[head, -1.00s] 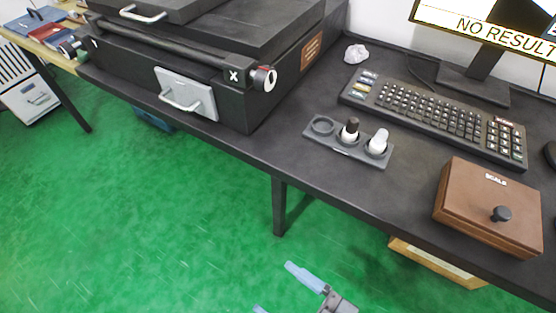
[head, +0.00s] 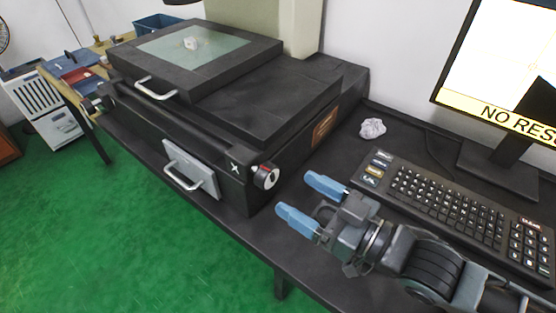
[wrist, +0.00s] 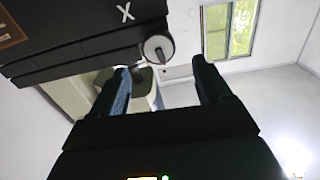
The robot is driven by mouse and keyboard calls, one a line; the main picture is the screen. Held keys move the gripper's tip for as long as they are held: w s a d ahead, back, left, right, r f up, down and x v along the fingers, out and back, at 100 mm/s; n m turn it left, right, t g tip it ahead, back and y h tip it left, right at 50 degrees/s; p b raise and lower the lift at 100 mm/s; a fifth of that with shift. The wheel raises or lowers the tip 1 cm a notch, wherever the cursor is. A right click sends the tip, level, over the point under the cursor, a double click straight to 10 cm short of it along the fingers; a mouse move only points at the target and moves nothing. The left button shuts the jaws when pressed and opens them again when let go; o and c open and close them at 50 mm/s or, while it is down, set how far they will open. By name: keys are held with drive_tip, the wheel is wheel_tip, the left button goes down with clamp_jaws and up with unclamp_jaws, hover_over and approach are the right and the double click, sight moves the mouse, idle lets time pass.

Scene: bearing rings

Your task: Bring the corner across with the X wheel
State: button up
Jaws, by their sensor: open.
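The X wheel (head: 265,176) is a small knob with a pale face and a red mark, on the front right corner of the black machine beside a white X. It also shows in the wrist view (wrist: 158,49), just beyond my fingertips. My gripper (head: 304,200) is open and empty, to the right of the wheel and apart from it, its blue fingers pointing left toward it. On the machine's stage (head: 160,38), a pale glass plate carries a small whitish part (head: 191,43). I cannot make out which corner is meant.
A keyboard (head: 440,200), a monitor (head: 500,75) and crumpled paper (head: 372,128) are on the dark desk to the right. Green floor is free in front.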

sight(274, 179)
drive_tip(key=shift+p+x, duration=0.3)
drive_tip(key=shift+x, duration=3.55)
drive_tip(key=c, duration=1)
drive_tip(key=shift+r+n+p, duration=0.2)
drive_tip(key=shift+n+p, duration=0.7)
drive_tip(key=shift+n, duration=0.2)
drive_tip(key=shift+f+n, duration=0.15)
drive_tip(key=shift+n, duration=0.65)
drive_tip(key=o, duration=1)
